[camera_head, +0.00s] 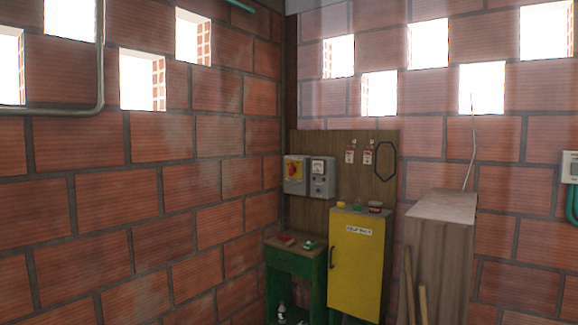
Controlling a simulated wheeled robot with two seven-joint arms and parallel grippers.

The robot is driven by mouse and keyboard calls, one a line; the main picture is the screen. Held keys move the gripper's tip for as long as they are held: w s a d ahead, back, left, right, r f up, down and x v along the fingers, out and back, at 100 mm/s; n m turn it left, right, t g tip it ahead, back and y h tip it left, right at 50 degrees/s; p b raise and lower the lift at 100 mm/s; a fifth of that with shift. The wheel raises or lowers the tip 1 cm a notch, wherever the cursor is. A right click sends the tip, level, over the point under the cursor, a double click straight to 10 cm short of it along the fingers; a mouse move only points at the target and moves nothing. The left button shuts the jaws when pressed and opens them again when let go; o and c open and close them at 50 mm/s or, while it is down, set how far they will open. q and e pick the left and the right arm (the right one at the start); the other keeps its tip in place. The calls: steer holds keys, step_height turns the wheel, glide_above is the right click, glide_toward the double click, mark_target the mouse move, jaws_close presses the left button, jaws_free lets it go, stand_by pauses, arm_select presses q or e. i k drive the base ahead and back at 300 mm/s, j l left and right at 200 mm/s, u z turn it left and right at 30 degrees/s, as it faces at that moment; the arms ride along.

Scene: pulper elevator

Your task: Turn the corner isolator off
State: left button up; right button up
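The likely corner isolator (294,174) is a grey box with a red and yellow rotary handle. It is mounted on a wooden backboard (340,148) in the corner of the brick room. The handle is too small to read its position clearly. A second grey box (322,177) with a dial or meter face is mounted just to its right. Neither of my grippers shows in the head view, and nothing is seen touching the isolator.
A green stand (291,258) with small items on it stands below the boxes. A yellow cabinet (356,270) is to its right, then a wooden box (440,250) with sticks leaning on it. Tags and a dark loop (385,162) hang on the board. A white panel (569,167) is at far right.

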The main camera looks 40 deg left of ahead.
mark_target(293, 169)
steer(key=i+j, duration=0.8)
steer(key=i+j+u, duration=0.1)
steer(key=i+j, duration=0.65)
steer(key=i, duration=0.15)
